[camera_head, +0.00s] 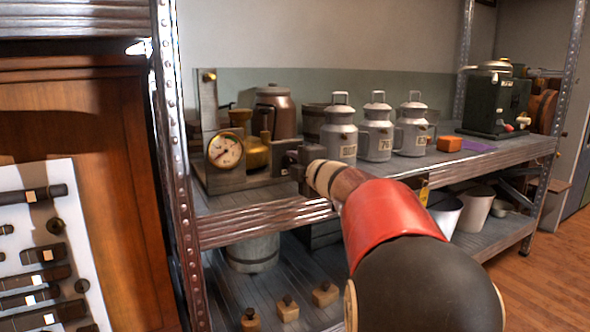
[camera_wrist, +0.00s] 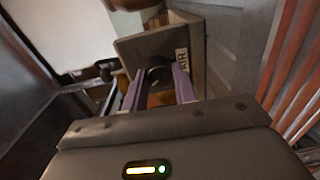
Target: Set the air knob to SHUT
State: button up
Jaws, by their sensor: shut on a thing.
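The air knob (camera_wrist: 158,70) is a dark round knob on a grey-brown panel (camera_wrist: 137,46), beside a small white label reading AIR (camera_wrist: 182,62). My gripper (camera_wrist: 157,85) is shut on the knob, with one purple finger on each side of it. In the head view my gripper (camera_head: 297,163) reaches the right end of the gauge stand, and the arm hides most of the knob there. The knob's pointer and any SHUT mark cannot be made out.
A round pressure gauge (camera_head: 225,151) and a brass vessel (camera_head: 256,153) stand just left of my gripper. Metal milk cans (camera_head: 376,140) stand close on the right. A steel upright (camera_head: 170,120) stands left.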

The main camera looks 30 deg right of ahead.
jog(key=shift+f+n+b, duration=0.1)
jog(key=shift+n+b, duration=0.35)
jog(key=shift+n, duration=0.65)
jog(key=o, duration=1)
jog(key=s, duration=0.7)
jog(key=shift+s+d+r+p, duration=0.1)
jog(key=shift+s+r+p, duration=0.1)
jog(key=shift+s+p, duration=0.15)
jog(key=shift+r, duration=0.1)
